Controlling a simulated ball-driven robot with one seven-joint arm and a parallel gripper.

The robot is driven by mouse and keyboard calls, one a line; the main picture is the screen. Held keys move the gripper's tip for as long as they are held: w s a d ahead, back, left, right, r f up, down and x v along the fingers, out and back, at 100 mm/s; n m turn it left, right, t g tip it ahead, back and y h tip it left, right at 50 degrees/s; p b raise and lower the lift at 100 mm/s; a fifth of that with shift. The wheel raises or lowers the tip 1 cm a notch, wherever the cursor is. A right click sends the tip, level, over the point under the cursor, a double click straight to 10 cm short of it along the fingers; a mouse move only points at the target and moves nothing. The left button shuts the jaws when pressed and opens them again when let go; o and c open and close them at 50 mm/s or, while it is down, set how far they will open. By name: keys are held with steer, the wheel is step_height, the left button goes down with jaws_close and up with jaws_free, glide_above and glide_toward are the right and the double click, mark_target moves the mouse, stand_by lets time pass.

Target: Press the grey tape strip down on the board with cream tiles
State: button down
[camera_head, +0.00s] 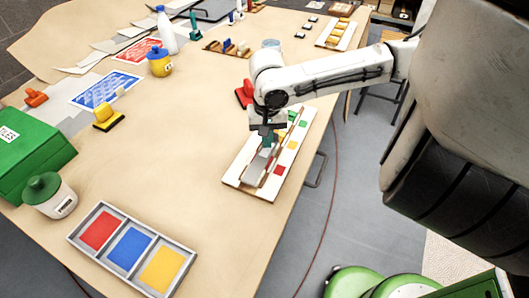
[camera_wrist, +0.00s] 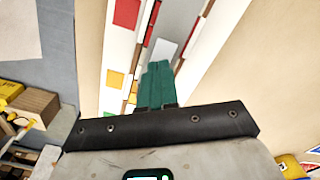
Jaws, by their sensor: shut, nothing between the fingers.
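A long pale board (camera_head: 235,178) lies near the table's right edge with a row of green, yellow and red tiles (camera_head: 278,170) along one side. It fills the upper middle of the wrist view (camera_wrist: 118,45). A grey strip (camera_head: 257,168) lies lengthwise on the board, and in the wrist view the grey strip (camera_wrist: 182,22) runs between thin, brownish-red edged rows. My gripper (camera_head: 266,143) is over the board at the strip. Its teal fingers (camera_wrist: 157,68) are together and empty. They hide part of the strip, and contact is unclear.
A tray with red, blue and yellow squares (camera_head: 72,238) stands at the front. A green box (camera_head: 35,140) and a green-lidded jar (camera_head: 62,205) are at left. A red block (camera_head: 243,94) sits just behind the board. The table's middle is clear.

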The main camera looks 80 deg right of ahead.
steer(key=shift+f+b, duration=0.45)
steer(key=shift+f, duration=0.35)
stand_by(0.5)
step_height(320, 180, up, 8)
steer(key=p, duration=0.8)
stand_by(0.8)
